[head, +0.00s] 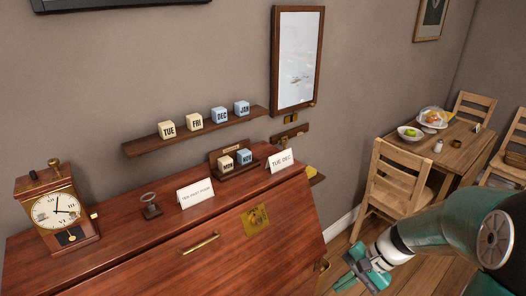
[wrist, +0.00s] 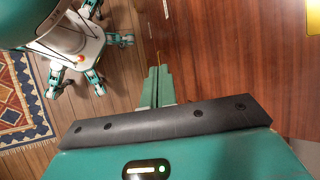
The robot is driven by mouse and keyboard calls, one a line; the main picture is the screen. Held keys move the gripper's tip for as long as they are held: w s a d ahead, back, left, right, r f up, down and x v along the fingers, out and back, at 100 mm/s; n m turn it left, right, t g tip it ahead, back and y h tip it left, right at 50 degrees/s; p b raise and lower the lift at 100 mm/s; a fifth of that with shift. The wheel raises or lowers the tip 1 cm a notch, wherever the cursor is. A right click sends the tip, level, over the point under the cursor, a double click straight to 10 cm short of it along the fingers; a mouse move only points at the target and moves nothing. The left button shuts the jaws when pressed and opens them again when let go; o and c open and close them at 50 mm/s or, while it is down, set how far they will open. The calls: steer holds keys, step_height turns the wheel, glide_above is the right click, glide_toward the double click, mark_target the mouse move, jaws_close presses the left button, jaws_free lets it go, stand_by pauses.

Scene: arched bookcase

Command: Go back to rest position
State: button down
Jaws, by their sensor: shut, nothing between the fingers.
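My gripper (head: 348,281) is at the lower right of the head view, in front of the right end of the wooden bureau (head: 200,262). The bureau's brown wood panel (wrist: 240,60) fills the right of that view, close beside the fingers. I cannot tell whether they touch it.
On the bureau stand a clock (head: 58,212), cards (head: 195,193) and a holder with MON and NOV cubes (head: 234,171). A shelf (head: 150,146) above bears several cubes. A chair (head: 395,180) and dining table (head: 455,148) stand right. A rug (wrist: 20,105) lies left.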

steer(key=s+a+r+n+t+h, duration=0.2)
steer(key=s+r+n+t+h, duration=0.1)
steer(key=r, duration=0.6)
steer(key=s+a+r+n+t+h, duration=0.2)
steer(key=s+r+n+h, duration=0.2)
steer(key=s+r, duration=0.3)
steer(key=shift+s+r+n+t, duration=0.2)
steer(key=shift+r+n+t, duration=0.2)
steer(key=shift+r+n, duration=0.55)
